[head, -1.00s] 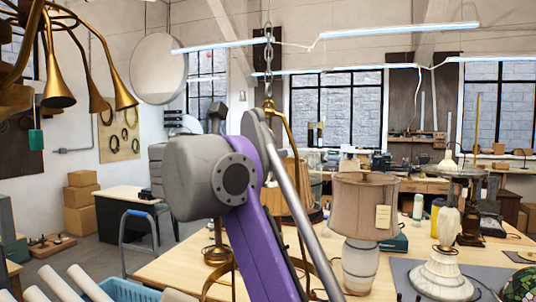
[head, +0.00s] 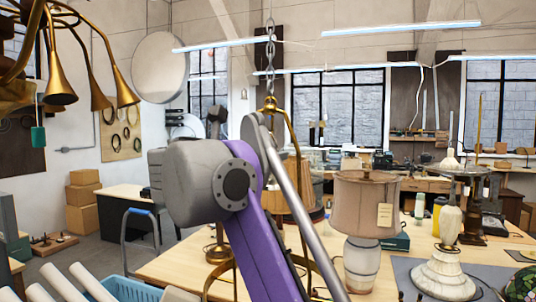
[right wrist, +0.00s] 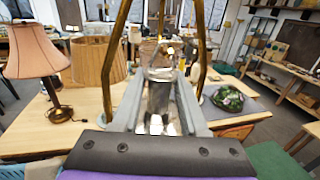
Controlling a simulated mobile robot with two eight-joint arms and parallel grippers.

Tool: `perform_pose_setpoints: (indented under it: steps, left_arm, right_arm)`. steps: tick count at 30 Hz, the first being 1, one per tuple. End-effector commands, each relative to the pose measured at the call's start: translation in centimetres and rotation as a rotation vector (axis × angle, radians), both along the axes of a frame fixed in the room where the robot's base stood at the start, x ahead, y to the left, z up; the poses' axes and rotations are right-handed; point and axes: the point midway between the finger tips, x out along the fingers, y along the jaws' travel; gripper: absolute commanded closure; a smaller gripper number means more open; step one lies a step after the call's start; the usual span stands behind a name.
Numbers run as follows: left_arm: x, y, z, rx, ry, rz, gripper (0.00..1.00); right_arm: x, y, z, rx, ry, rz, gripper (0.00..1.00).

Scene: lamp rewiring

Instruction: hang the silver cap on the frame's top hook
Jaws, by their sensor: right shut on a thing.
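The brass frame hangs on a chain (head: 270,45); its brass top (head: 270,104) shows above my right arm in the head view. Much of the frame is hidden behind that arm. In the right wrist view two brass bars of the frame (right wrist: 201,45) rise on both sides of my right gripper (right wrist: 158,85). Its fingers are shut on a shiny silver piece, the silver cap (right wrist: 157,100), held between the bars. I cannot tell whether the cap touches the hook. The right fingertips are hidden in the head view. My left gripper is not in view.
A beige shaded lamp (head: 367,205) stands on the wooden workbench (head: 170,265) right of my arm. A white lamp base (head: 443,275) is farther right. A blue basket (head: 135,289) with pale tubes is at lower left. Brass horns (head: 60,85) hang at upper left.

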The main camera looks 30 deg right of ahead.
Motion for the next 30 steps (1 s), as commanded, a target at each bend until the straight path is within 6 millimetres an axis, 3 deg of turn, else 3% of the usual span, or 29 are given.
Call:
perform_pose_setpoints:
  steps: [14, 15, 20, 21, 30]
  left_arm:
    - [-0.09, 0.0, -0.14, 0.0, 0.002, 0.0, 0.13]
    - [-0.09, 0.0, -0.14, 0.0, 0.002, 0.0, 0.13]
    - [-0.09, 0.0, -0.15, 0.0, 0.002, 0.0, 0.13]
    - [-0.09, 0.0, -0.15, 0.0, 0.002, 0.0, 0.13]
    - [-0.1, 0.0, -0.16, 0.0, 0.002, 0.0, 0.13]
  right_arm:
    - [0.01, -0.05, -0.19, 0.0, -0.001, 0.0, 1.0]
    - [0.01, -0.04, -0.19, 0.0, -0.001, 0.0, 0.55]
    - [0.01, -0.04, -0.2, 0.0, -0.001, 0.0, 0.26]
    - [0.01, -0.04, -0.2, 0.0, -0.001, 0.0, 0.22]
    - [-0.03, 0.12, -0.22, 0.0, -0.001, 0.001, 0.22]
